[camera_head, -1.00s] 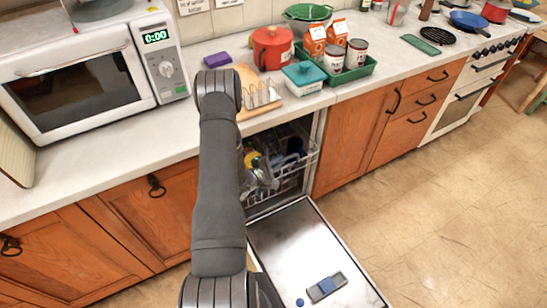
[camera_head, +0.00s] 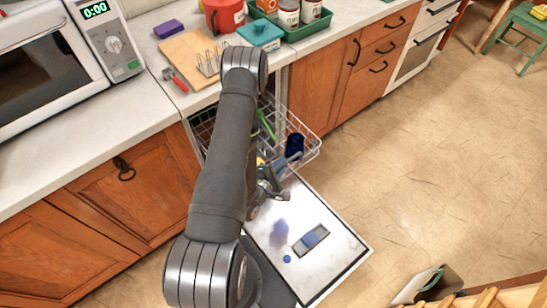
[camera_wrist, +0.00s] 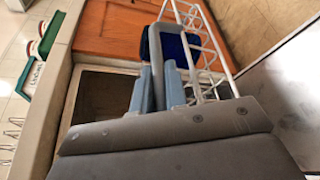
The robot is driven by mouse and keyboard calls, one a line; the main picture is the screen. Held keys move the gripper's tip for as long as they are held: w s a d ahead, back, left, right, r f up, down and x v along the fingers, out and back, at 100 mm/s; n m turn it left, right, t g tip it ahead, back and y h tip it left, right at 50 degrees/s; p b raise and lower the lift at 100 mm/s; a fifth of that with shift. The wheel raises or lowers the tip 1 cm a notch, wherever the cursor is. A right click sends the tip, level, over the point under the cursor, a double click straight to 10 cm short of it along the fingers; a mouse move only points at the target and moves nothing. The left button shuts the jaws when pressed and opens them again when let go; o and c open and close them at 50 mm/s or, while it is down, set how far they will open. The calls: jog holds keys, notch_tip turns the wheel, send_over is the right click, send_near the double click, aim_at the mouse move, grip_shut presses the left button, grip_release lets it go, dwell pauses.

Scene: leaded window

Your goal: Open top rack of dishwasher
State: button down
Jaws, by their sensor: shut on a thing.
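The dishwasher's top rack (camera_head: 314,147) is a white wire basket. In the head view it sticks out from under the counter, over the lowered door (camera_head: 335,262). A dark blue cup (camera_head: 294,145) and a green utensil (camera_head: 266,124) are in it. My gripper (camera_head: 288,162) is at the rack's front edge, shut on the rack; my arm hides the rack's left part. In the wrist view, my blue-grey fingers (camera_wrist: 158,80) are close together beside the white rack wires (camera_wrist: 203,75) and the blue cup (camera_wrist: 173,47). The exact contact is hard to see.
The counter above holds a cutting board (camera_head: 193,57), a toast rack (camera_head: 209,62) and a microwave (camera_head: 108,40). Wooden cabinets (camera_head: 325,80) flank the dishwasher.

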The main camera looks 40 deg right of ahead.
jog(key=shift+s, duration=0.5)
jog(key=c, duration=1.5)
grip_release()
jog(key=shift+o, duration=0.2)
jog(key=v, duration=0.7)
jog(key=shift+a, duration=0.2)
jog(key=shift+d+r, duration=0.1)
